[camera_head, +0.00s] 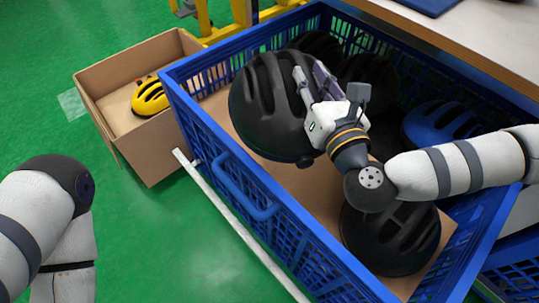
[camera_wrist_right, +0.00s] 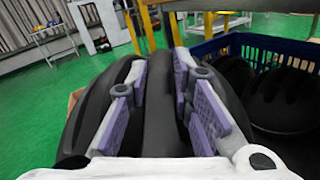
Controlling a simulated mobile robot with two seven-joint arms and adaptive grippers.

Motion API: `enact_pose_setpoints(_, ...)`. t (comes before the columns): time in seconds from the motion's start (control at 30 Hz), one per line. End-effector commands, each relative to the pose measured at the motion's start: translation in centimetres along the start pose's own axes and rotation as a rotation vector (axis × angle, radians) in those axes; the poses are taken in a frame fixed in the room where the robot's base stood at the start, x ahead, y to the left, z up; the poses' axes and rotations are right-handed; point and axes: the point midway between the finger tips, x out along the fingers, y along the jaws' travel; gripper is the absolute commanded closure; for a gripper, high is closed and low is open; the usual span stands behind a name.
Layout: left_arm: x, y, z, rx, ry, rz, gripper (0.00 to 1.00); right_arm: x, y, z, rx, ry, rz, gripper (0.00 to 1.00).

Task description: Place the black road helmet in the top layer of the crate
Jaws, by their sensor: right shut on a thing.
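A black helmet (camera_head: 262,108) with long vents is held tilted over the left part of the blue crate (camera_head: 213,133). My right gripper (camera_head: 312,84) is shut on this helmet, gripping it on its right side in the head view. In the right wrist view the purple finger pads of my right gripper (camera_wrist_right: 160,100) sit on either side of a rib of the black helmet (camera_wrist_right: 168,132). Whether the helmet touches the cardboard layer under it cannot be told. My left arm shows at the lower left, but its gripper is out of view.
On the crate's cardboard layer (camera_head: 322,190) stand a front black helmet (camera_head: 392,240), a blue helmet (camera_head: 440,124) and dark helmets at the back (camera_head: 370,75). A cardboard box (camera_head: 150,155) holding a yellow helmet (camera_head: 150,97) stands left. A table (camera_head: 480,35) borders the crate's far right.

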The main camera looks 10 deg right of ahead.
Motion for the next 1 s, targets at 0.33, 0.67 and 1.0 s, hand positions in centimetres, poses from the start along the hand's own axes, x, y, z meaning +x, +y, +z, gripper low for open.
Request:
enact_pose_setpoints(0.33,9.1,0.1,-2.3,0.006,-0.122,-0.004,0.52,9.4,0.9,-2.2,0.001,0.026,0.101,1.00)
enact_pose_setpoints(0.67,11.5,0.3,-3.0,0.009,-0.160,-0.004,0.52,10.2,-0.3,-8.6,-0.001,0.036,0.114,1.00)
enact_pose_setpoints(1.0,13.3,0.2,-3.0,0.014,-0.201,-0.006,0.52,10.1,-1.8,-15.1,0.000,0.031,0.114,1.00)
